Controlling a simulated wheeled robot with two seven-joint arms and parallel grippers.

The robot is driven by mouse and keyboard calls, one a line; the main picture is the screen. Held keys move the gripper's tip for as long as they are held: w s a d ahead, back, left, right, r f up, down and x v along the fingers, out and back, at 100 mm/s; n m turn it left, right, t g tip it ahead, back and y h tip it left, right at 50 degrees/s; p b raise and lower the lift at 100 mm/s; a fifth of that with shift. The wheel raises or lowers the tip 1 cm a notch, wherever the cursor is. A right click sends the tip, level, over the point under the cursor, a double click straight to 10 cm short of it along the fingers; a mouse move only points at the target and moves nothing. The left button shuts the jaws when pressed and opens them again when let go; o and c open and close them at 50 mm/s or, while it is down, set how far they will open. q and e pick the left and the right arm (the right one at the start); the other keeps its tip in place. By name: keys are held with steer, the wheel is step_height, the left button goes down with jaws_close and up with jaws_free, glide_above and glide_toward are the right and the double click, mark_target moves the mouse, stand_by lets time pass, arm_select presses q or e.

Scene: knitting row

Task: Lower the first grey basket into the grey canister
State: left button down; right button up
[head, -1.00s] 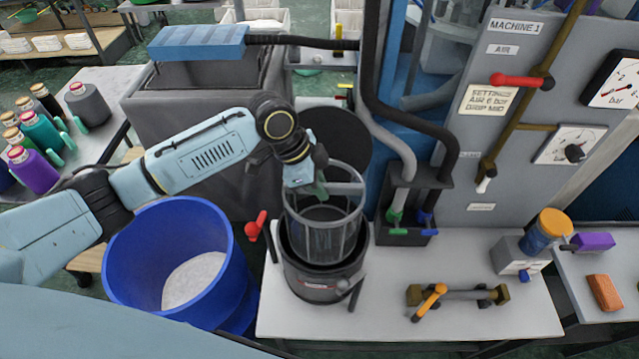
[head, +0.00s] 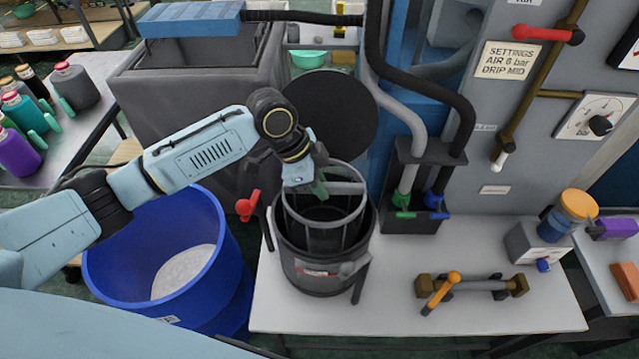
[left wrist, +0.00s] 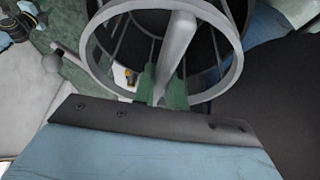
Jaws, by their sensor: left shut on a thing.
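The grey basket (head: 347,231) is a round wire-sided cage with a bar across its top. In the head view it stands upright, partly inside the grey canister (head: 318,275), with its top ring and upper sides above the canister's rim. My left gripper (head: 318,190) is above it, shut on the basket's top bar. In the left wrist view the green fingertips (left wrist: 160,88) sit on either side of the bar (left wrist: 178,45). The basket's lower part is hidden inside the canister. My right gripper is not in view.
The round dark lid (head: 335,108) stands open behind the canister. A red-handled lever (head: 247,206) is left of it. A blue tub (head: 215,275) stands further left. A pipe fitting with an orange handle (head: 440,290) lies on the white table (head: 400,318) to the right.

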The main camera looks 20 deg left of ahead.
arm_select(q)
steer(key=shift+f+b, duration=2.05)
steer(key=shift+f, duration=3.05)
steer(key=c, duration=0.7)
jaws_free()
steer(key=shift+c, duration=0.2)
steer(key=shift+r, duration=0.1)
step_height(320, 180, up, 9)
steer(key=p, duration=0.9)
